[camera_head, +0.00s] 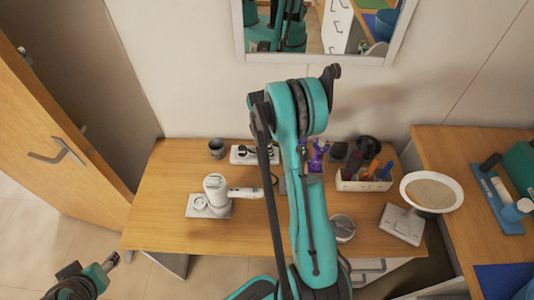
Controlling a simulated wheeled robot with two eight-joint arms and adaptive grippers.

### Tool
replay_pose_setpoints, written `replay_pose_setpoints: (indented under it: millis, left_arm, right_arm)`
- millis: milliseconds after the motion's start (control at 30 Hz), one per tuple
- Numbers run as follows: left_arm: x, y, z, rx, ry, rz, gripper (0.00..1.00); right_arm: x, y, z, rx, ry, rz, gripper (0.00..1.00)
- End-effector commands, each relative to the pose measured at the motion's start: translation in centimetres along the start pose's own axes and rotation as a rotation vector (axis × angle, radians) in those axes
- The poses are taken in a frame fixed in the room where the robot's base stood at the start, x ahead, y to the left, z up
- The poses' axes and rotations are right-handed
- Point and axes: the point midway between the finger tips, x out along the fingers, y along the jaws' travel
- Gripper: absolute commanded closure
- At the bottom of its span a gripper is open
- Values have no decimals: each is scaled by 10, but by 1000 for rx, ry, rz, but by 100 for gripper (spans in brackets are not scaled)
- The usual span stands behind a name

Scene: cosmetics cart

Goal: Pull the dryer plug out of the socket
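A white hair dryer (214,184) rests on a white stand (222,212) on the wooden desk, its handle (246,193) pointing right. A white socket strip (236,160) lies at the desk's back, partly hidden by my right arm. A dark plug (243,152) appears seated in it; details are too small to tell. A dark cord shows near the handle's end, mostly hidden behind the arm. My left gripper (111,261) is at the lower left, off the desk, apart from everything; its opening is unclear. My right arm rises across the middle; its fingertips cannot be made out.
A dark cup (216,148) stands left of the strip. Right of my arm are an organizer (364,184) with brushes, a grey bowl (342,228) and a round mirror (432,192). The desk's front left is clear. A wooden door (50,140) stands at the left.

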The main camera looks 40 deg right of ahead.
Motion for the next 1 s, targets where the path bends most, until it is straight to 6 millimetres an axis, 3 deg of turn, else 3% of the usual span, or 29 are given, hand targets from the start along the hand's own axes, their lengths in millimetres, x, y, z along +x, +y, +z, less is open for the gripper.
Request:
replay_pose_setpoints:
  millis: [133,167,333,367,767,1000]
  left_arm:
    - [-1,0,-1,0,0,0,47]
    - [-1,0,-1,0,0,0,47]
    - [-1,0,-1,0,0,0,47]
    - [-1,0,-1,0,0,0,47]
    - [-3,0,-2,0,0,0,47]
    - [-14,0,-10,0,0,0,47]
  right_arm:
    - [-1,0,0,0,0,0,46]
    - [-1,0,0,0,0,0,51]
    - [-1,0,0,0,0,0,96]
    - [-1,0,0,0,0,0,100]
    - [-7,0,1,0,0,1,100]
    - [-42,0,5,0,0,1,100]
